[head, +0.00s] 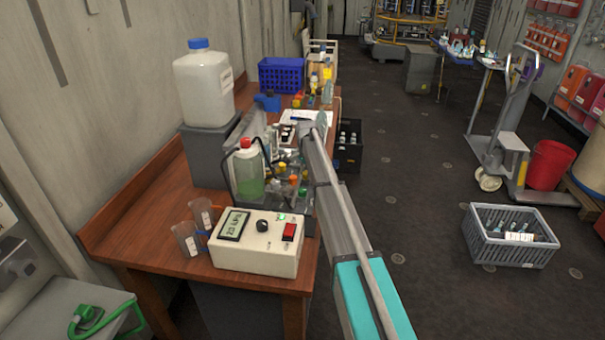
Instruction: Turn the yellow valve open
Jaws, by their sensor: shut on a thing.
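My arm runs from the lower middle up along the right edge of the wooden bench. Its far end reaches toward the back of the bench. My gripper's fingers cannot be made out there, so I cannot see what they hold. Small yellow parts (314,82) show near the arm's far end, in front of a pale wooden rack. They are too small to tell whether one is the yellow valve or how it is turned. The arm hides part of the bench's right edge.
The bench (145,228) carries a white meter box (255,258), a green bottle (248,180), a white jug (204,85) and a blue basket (281,76). A black crate (348,158) stands beside it. A grey crate (507,252) is on the floor right. Floor between is clear.

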